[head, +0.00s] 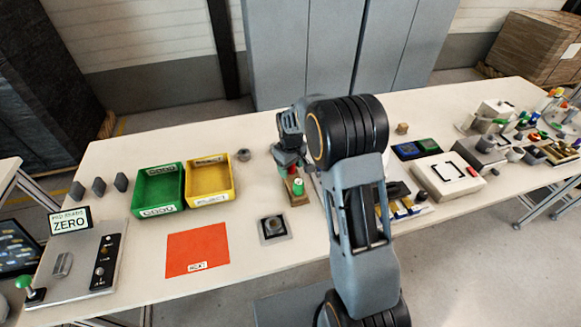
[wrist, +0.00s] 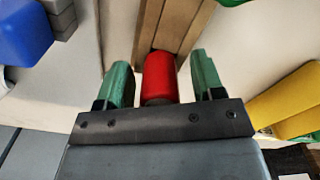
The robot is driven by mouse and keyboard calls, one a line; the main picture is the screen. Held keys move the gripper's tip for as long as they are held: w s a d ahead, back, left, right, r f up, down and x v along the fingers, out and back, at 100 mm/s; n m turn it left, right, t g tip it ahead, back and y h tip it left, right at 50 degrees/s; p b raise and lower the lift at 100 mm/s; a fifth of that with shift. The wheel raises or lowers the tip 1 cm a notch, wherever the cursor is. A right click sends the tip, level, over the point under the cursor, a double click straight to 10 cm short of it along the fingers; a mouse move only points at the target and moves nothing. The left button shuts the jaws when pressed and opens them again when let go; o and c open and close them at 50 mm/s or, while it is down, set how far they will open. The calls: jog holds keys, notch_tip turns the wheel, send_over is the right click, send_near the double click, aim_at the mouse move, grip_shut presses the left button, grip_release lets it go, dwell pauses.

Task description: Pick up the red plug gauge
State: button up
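The red plug gauge (wrist: 158,72) stands out between the two green fingers of my gripper (wrist: 162,78) in the wrist view. A narrow gap shows on each side of it, so the fingers are open around it and not visibly touching it. Behind it lies a wooden rack (wrist: 181,24). In the head view my gripper (head: 288,163) is low over the back end of the wooden rack (head: 299,202). A bit of red (head: 293,170) shows just below it, mostly hidden. A green plug gauge (head: 298,187) stands at the rack's front end.
A green bin (head: 158,211) and a yellow bin (head: 210,201) stand left of the rack. A red mat (head: 197,250) and a grey square fixture (head: 274,229) lie in front. My arm hides part of the table to the right.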

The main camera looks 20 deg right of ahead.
jog(key=c, duration=0.8)
jog(key=shift+r, duration=0.15)
